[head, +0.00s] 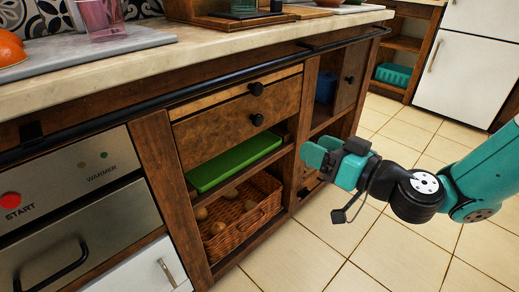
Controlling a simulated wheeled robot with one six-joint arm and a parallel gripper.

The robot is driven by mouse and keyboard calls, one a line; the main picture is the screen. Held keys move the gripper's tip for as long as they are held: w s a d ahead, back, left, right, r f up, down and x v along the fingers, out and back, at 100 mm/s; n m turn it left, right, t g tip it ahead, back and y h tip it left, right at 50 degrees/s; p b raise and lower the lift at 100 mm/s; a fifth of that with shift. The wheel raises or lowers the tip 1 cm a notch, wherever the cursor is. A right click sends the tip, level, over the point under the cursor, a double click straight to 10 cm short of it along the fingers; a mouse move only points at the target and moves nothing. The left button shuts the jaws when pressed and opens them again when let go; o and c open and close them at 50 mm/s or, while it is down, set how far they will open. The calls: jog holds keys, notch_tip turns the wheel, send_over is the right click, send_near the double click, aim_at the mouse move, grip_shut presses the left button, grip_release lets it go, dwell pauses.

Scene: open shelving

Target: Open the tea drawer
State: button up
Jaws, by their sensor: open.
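Wooden drawer fronts (215,130) with two round black knobs, an upper knob (256,88) and a lower knob (257,120), sit under the countertop left of centre. They look shut or nearly so. No label shows, so I cannot tell which drawer is the tea drawer. Another wooden front (346,92) with a black knob (350,79) is further right. My gripper (318,152) is open and empty, in front of the cabinet and to the right of and lower than the two knobs. It appears apart from them. Its fingers partly hide the cabinet post behind.
A black rail (200,92) runs along the counter's front edge, above the drawers. Below them are a green tray (235,162) and a wicker basket (243,215) on open shelves. A warmer (75,200) is at left. The tiled floor (310,255) is clear.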

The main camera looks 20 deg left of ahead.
aim_at(260, 123)
jog(key=shift+t, duration=0.5)
jog(key=p+x, duration=0.3)
jog(key=x, duration=0.2)
jog(key=f+p+x, duration=0.1)
jog(key=p+x, duration=0.2)
jog(key=x, duration=0.3)
jog(key=f+p+x, duration=0.1)
jog(key=p+x, duration=0.2)
jog(key=x, duration=0.3)
jog(key=shift+w+a, duration=0.15)
jog(key=shift+w, duration=0.25)
jog(key=shift+c, duration=0.2)
